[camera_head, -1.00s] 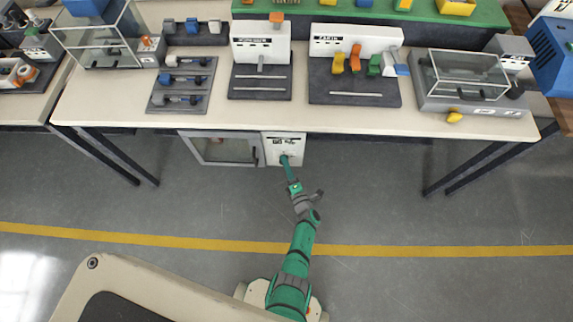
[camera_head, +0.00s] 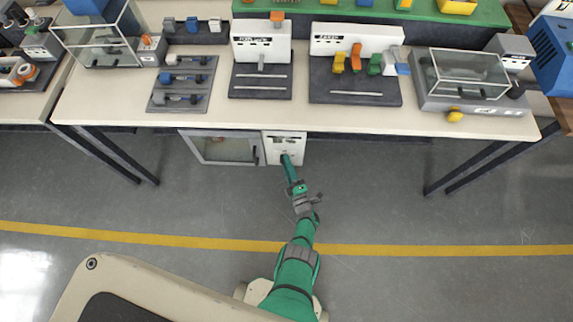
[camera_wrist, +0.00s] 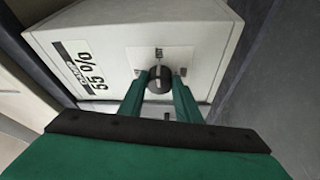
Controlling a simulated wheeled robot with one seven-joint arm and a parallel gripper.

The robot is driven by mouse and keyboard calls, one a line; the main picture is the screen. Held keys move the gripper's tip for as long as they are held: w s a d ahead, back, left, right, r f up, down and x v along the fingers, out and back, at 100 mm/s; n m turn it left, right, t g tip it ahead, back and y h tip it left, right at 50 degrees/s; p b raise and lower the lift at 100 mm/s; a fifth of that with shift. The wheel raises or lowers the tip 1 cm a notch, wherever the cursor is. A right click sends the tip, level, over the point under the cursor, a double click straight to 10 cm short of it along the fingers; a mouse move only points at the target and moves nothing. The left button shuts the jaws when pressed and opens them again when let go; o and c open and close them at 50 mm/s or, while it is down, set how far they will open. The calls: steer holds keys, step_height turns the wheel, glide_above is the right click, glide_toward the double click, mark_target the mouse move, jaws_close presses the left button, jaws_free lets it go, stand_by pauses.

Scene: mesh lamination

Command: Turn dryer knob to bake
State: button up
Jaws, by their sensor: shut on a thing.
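The dryer (camera_head: 222,149) is a white cabinet with a glass door, under the front edge of the table in the head view. Its white control panel (camera_head: 285,148) is at the right of the door. In the wrist view the panel (camera_wrist: 110,62) shows a "55 %" label. The dark round knob (camera_wrist: 159,80) sits on a pale square plate. My gripper (camera_wrist: 160,84) is shut on the knob, one green finger on each side. In the head view my gripper (camera_head: 287,160) reaches the panel and hides the knob. I cannot read the knob's setting.
The white table (camera_head: 380,122) stands above the dryer, carrying trays, small racks and glass-covered boxes. Its dark legs (camera_head: 465,170) stand at the right. The grey floor (camera_head: 420,210) around my arm is clear, with a yellow line across it.

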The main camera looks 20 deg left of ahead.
steer(key=shift+d, duration=0.15)
steer(key=o, duration=1.1)
steer(key=shift+w, duration=0.1)
steer(key=shift+c, duration=0.2)
steer(key=v, duration=1.1)
